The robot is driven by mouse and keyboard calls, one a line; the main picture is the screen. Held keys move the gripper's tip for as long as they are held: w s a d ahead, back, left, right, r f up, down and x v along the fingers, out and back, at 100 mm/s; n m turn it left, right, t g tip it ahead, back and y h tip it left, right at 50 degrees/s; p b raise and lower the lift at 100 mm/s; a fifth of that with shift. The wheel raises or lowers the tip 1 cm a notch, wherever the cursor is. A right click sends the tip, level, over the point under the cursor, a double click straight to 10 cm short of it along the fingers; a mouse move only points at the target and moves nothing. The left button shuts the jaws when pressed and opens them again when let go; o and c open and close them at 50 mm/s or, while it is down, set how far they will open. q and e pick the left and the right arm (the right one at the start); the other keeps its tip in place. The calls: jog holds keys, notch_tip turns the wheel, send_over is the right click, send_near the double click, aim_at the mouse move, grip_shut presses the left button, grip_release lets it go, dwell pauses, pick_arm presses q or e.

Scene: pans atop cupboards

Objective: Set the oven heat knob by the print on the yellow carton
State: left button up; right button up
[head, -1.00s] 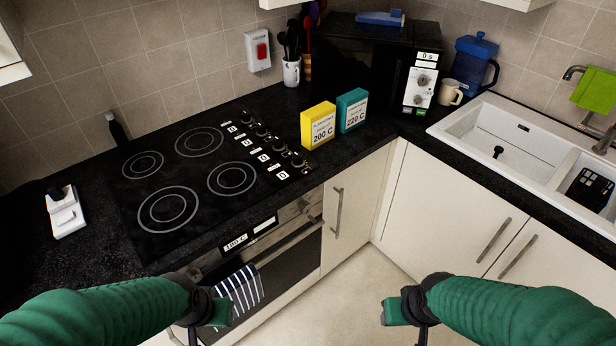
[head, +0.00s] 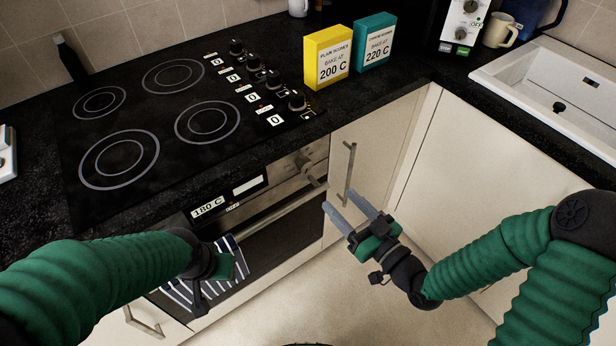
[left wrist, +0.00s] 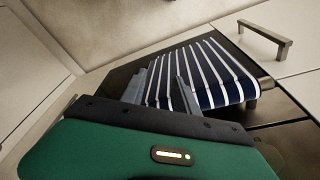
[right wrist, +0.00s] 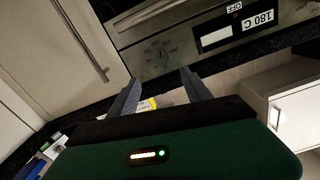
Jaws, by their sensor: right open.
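The yellow carton (head: 328,58) stands on the worktop behind the oven. Its print reads "PLAIN SCONES", "BAKE AT 200 C". The oven heat knob (head: 313,171) is at the right end of the steel oven panel; it also shows in the right wrist view (right wrist: 161,58), where its pointer is too small to read. The oven label (head: 208,207) reads 180 C. My right gripper (head: 340,201) is open and empty, below and right of the knob, apart from it.
A teal carton (head: 375,42) marked 220 C stands beside the yellow one. Several hob knobs (head: 272,84) line the hob (head: 150,115). A striped towel (head: 195,285) hangs on the oven handle. A cupboard handle (head: 349,172) stands close beyond my right gripper.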

aim_at(308, 168)
pick_arm(q)
jog(key=s+b+x, duration=0.1)
jog(key=b+x, duration=0.3)
jog(key=x, duration=0.2)
pick_arm(e)
jog(key=x, duration=1.4)
jog(key=shift+a+f, duration=0.1)
grip_shut()
jog(key=m+p, duration=0.1)
jog(key=p, duration=0.1)
jog(key=m+p, duration=0.2)
jog(key=shift+r, duration=0.3)
jog(key=shift+f+m, duration=0.15)
jog(key=shift+m, duration=0.45)
pick_arm(q)
jog(key=v, duration=0.4)
jog(key=shift+w, duration=0.25)
pick_arm(e)
jog(key=shift+f, duration=0.15)
